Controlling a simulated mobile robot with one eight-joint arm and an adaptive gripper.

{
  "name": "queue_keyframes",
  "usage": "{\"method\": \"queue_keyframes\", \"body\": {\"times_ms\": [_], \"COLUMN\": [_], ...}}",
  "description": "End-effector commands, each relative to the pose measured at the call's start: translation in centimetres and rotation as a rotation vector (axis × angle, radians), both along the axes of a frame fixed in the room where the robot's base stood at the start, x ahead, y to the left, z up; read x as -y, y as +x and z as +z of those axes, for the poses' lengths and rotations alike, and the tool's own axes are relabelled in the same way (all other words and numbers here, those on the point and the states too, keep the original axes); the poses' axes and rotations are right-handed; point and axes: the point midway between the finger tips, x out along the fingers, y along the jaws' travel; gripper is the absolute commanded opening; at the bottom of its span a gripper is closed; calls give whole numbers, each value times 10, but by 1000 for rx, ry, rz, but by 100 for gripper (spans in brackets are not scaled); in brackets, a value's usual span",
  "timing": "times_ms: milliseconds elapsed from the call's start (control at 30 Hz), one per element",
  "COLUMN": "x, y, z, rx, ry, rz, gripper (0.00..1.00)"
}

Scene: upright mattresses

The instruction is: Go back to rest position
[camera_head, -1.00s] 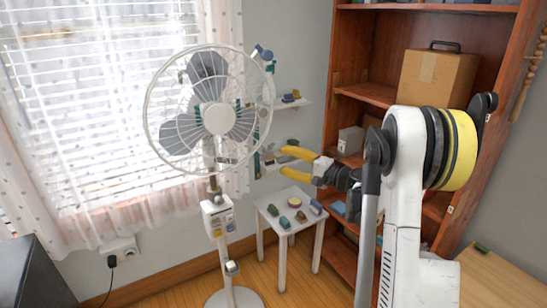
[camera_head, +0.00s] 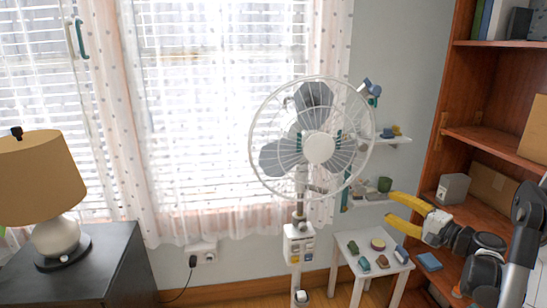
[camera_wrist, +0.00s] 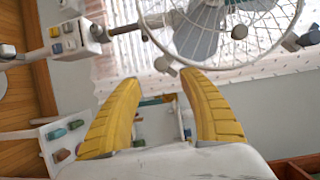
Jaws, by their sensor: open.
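My gripper (camera_head: 402,211) has yellow fingers and shows at the lower right of the head view, in front of the wall and the shelves. In the wrist view my gripper (camera_wrist: 167,95) has its two yellow fingers spread apart with nothing between them. It is open and empty. It stands to the right of the white standing fan (camera_head: 318,148) and above the small white table (camera_head: 347,240). The fan's cage (camera_wrist: 225,65) also shows in the wrist view, beyond the fingertips.
A wooden bookcase (camera_head: 462,90) with boxes stands on the right. Small wall shelves (camera_head: 385,141) hold little objects behind the fan. A lamp (camera_head: 40,180) stands on a dark cabinet (camera_head: 112,260) at the left. A curtained window (camera_head: 215,90) is behind.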

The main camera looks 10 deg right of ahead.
Motion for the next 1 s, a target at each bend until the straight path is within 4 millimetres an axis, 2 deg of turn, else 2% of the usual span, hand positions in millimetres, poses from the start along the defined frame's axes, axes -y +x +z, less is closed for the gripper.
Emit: {"method": "queue_keyframes", "body": {"times_ms": [67,167,200,267,300,400,500,633,800,900,1000], "x": [-24,-72,-95,-128,-149,-194,-229,-257,-269,-267,-264], "y": [1,-4,-9,-22,-32,-66,-106,-164,-230,-256,-271], "z": [5,11,13,14,14,12,7,-3,-17,-24,-28], "rx": [-35,-113,-151,-205,-238,-307,-359,-396,-398,-384,-371], "ry": [-41,-143,-200,-292,-356,-522,-698,-938,-1241,-1377,-1468], "rz": [24,71,93,129,153,210,265,330,395,417,431], "gripper": [50,50,50,50,50,50,50,50,50,50,50]}}
